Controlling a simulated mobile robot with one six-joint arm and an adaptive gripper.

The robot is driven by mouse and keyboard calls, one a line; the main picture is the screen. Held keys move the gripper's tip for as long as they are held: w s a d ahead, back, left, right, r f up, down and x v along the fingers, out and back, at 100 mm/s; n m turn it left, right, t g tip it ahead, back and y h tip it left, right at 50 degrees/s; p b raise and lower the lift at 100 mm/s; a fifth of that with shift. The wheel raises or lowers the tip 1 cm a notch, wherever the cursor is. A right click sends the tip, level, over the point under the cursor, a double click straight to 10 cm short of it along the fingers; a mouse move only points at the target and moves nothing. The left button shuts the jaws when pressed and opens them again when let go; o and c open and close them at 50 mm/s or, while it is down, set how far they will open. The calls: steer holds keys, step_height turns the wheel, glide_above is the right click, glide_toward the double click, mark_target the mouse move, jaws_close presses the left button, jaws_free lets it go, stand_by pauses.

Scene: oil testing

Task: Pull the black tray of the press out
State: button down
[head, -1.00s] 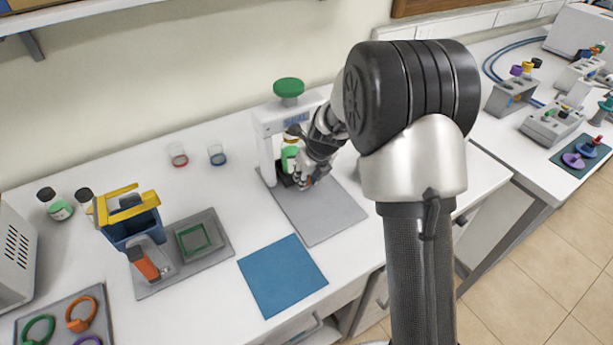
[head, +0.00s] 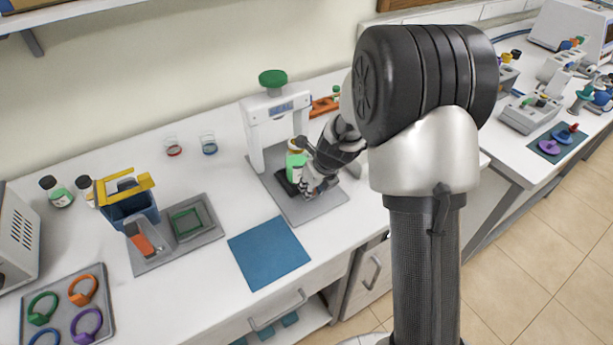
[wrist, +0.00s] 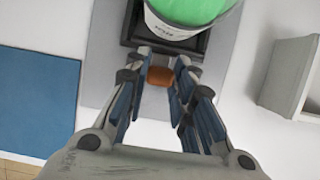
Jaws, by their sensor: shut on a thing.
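The press is a white arch with a green knob (head: 272,78) on top, standing on a grey base plate (head: 312,212). Its black tray (head: 285,187) sits on that plate in front of the arch and carries an upright jar with green contents (head: 295,165). The tray's dark edge (wrist: 130,25) shows around the jar in the wrist view. My gripper (head: 312,190) is at the tray's front side. In the wrist view, my gripper (wrist: 160,78) is shut on the tray's orange-brown handle (wrist: 160,76). My arm hides part of the press's right side.
A blue mat (head: 268,252) lies left of the base plate. Two small beakers (head: 209,145) stand at the back left. A grey tray with a blue and yellow holder (head: 130,205) is farther left. An orange object (head: 323,106) lies behind the press. White counter is free around the plate.

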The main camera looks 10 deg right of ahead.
steer(key=shift+s+d+f+b, duration=0.1)
steer(key=shift+s+d+b, duration=0.15)
steer(key=shift+s, duration=0.6)
steer(key=shift+s+d+r+b, duration=0.1)
steer(key=shift+s+d+b, duration=0.2)
steer(key=shift+s, duration=0.55)
steer(key=shift+s+d+f+b, duration=0.1)
steer(key=shift+s+d+b, duration=0.15)
steer(key=shift+s, duration=0.6)
steer(key=c, duration=1.4)
jaws_free()
steer(key=shift+s, duration=0.1)
steer(key=shift+o, duration=0.2)
steer(key=shift+r, duration=0.2)
steer(key=shift+d+r, duration=0.1)
steer(key=shift+r, duration=0.2)
steer(key=v, duration=1.1)
steer(key=shift+s, duration=0.25)
